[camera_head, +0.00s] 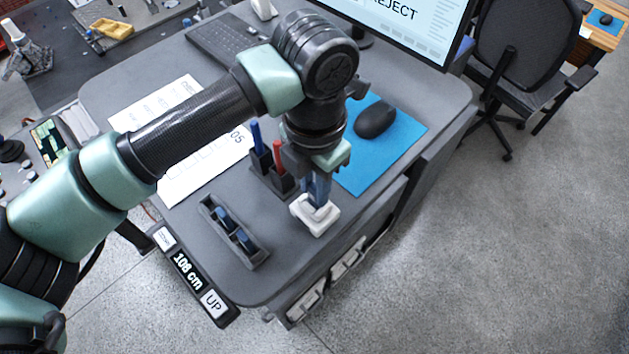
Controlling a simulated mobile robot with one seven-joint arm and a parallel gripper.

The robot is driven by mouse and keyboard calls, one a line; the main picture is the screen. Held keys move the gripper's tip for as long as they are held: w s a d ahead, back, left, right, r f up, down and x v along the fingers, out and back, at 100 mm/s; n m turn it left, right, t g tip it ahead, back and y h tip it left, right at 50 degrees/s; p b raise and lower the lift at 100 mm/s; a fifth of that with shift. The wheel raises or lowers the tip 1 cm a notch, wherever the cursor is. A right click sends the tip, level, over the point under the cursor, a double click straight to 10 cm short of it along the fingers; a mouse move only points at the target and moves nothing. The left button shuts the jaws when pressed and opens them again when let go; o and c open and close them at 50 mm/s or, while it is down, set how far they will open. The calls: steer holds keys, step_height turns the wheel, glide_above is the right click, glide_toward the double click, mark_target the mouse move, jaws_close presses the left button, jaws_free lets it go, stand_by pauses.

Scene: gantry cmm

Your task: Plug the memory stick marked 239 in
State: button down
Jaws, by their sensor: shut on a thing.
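My gripper (318,193) points down near the front right of the grey desk. It is shut on a small dark thing, apparently a memory stick, mostly hidden between the fingers; no number on it can be read. Right below the fingertips is a white block (316,221) on the desk, seemingly the socket. I cannot tell whether the held stick touches it or sits in it. A dark tray (208,203) to the left holds small dark blue pieces that look like other memory sticks; their marks are too small to read.
A dark holder (258,181) with a blue and a red pen stands close left of my gripper. A black mouse (375,119) on a blue mat (402,132) lies behind right. Printed sheets (195,172), a keyboard (226,38) and a monitor (400,22) are farther back. The desk edge (345,240) is near.

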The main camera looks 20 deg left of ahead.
steer(key=c, duration=0.6)
jaws_free()
steer(key=shift+r, duration=0.1)
